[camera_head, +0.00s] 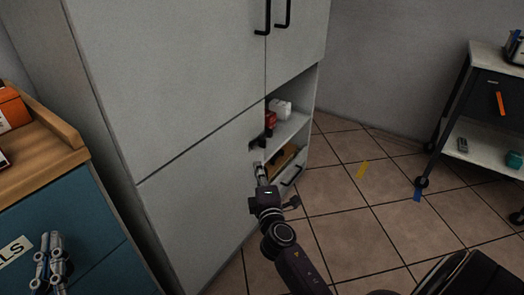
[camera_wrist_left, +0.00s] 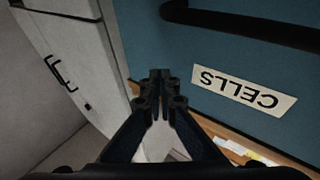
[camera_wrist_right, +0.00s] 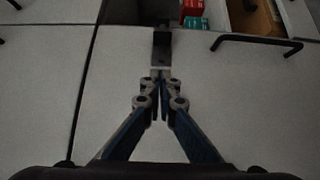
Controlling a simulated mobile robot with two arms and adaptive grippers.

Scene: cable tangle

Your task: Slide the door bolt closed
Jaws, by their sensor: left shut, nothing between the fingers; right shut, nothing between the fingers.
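The door bolt (camera_wrist_right: 162,42) appears as a small dark piece with a pale plate at the edge of a grey cabinet door, straight ahead of my right fingertips in the right wrist view. In the head view a dark piece (camera_head: 255,146) shows at that door edge, just above my right gripper (camera_head: 261,172). My right gripper (camera_wrist_right: 160,80) is shut and empty; its tips overlap the plate in the picture, and I cannot tell whether they touch. My left gripper (camera_head: 52,240) is shut and empty before the blue cabinet; its fingers also show in the left wrist view (camera_wrist_left: 160,78).
The grey cabinet (camera_head: 185,85) has black handles (camera_head: 265,22) above and open shelves (camera_head: 290,130) holding a red item and white item beside the lower door. A blue cabinet with a CELLS label (camera_wrist_left: 243,90) stands left. A cart (camera_head: 485,150) stands right. Tiled floor between is mostly clear.

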